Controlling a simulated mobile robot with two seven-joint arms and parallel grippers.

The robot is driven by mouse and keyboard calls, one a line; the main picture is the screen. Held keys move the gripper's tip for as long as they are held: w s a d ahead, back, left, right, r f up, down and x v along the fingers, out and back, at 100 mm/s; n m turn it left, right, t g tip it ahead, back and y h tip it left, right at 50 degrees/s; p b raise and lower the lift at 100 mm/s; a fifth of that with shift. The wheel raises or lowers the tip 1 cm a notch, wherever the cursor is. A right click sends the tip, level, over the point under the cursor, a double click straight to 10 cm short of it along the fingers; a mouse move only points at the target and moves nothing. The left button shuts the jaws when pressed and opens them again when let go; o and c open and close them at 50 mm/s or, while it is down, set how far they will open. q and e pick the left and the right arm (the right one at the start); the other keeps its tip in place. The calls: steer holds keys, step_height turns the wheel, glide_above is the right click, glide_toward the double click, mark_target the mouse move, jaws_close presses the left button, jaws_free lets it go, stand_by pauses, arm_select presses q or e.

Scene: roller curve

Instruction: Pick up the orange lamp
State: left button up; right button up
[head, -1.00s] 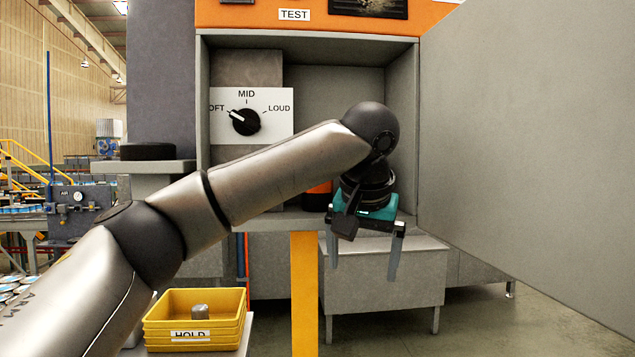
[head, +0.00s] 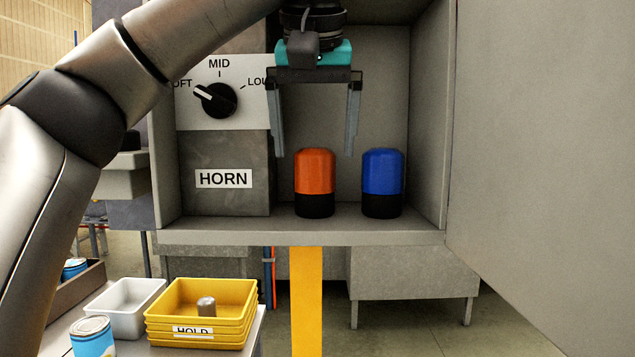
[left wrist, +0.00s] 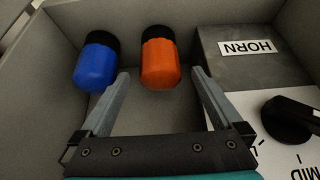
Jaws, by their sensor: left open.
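The orange lamp (head: 315,178), with an orange top and a black base, stands upright on the floor of the grey cabinet. My left gripper (head: 316,153) is open and empty, pointing down above the lamp, its two fingertips to either side of the lamp's top in the picture. In the left wrist view the orange lamp (left wrist: 160,62) shows beyond and between the open fingers of the left gripper (left wrist: 160,75). I cannot see contact. My right gripper is not in view.
A blue lamp (head: 382,180) stands just right of the orange one. The HORN box (head: 225,160) with a dial (head: 215,100) is close on the left. The open door (head: 540,150) bounds the right. Yellow trays (head: 200,310) sit lower left.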

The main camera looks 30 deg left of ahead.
mark_target(315, 165)
arm_select(q)
steer(key=shift+w+a+f, duration=0.1)
steer(key=shift+w+f, duration=0.05)
steer(key=shift+f, duration=0.1)
steer(key=x, duration=0.3)
steer(key=shift+w+a+f, duration=0.15)
steer(key=shift+w+a, duration=0.05)
steer(key=shift+w, duration=0.2)
steer(key=shift+w+a+f, duration=0.1)
steer(key=shift+f, duration=0.15)
steer(key=shift+c, duration=0.6)
steer(key=c, duration=1.4)
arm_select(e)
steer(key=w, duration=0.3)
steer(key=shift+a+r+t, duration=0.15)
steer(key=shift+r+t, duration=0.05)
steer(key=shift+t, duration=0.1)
